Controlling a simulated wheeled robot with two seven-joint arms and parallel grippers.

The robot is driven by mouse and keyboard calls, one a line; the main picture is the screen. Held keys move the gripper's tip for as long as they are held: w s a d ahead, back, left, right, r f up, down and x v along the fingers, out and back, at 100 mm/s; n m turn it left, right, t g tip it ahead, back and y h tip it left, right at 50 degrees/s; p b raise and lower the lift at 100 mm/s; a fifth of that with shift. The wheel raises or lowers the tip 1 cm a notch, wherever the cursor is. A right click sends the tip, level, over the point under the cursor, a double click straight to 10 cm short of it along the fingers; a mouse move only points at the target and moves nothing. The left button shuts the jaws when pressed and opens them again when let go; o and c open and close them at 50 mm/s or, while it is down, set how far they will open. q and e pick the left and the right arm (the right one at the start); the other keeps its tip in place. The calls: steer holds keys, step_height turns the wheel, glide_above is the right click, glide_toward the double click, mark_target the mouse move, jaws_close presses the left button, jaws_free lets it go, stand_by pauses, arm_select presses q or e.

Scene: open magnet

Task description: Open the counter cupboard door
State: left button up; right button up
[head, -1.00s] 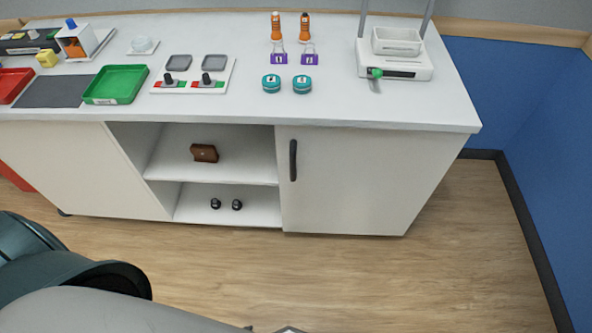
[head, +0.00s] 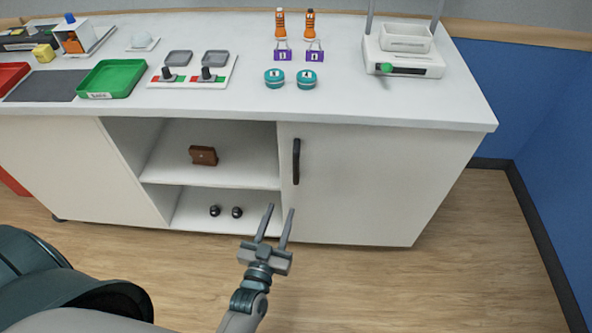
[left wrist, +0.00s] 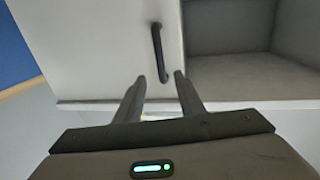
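The white counter cupboard door (head: 375,185) is shut, at the right part of the counter's front. Its black vertical handle (head: 296,161) sits near the door's left edge. The handle also shows in the left wrist view (left wrist: 159,52), beyond the fingertips. My left gripper (head: 281,209) is open and empty, in front of the counter and below the handle in the picture, apart from it. Its two fingers (left wrist: 158,78) stand apart in the left wrist view with nothing between them. My right gripper is not in view.
Open shelves left of the door hold a brown box (head: 203,155) and two small dark round items (head: 225,211). The white countertop (head: 350,103) carries a green tray (head: 113,78), teal round containers (head: 290,78) and a white device (head: 403,62). A blue wall (head: 550,140) stands right; the floor before the door is clear.

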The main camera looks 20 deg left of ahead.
mark_target(295, 171)
arm_select(q)
steer(key=shift+w, duration=0.1)
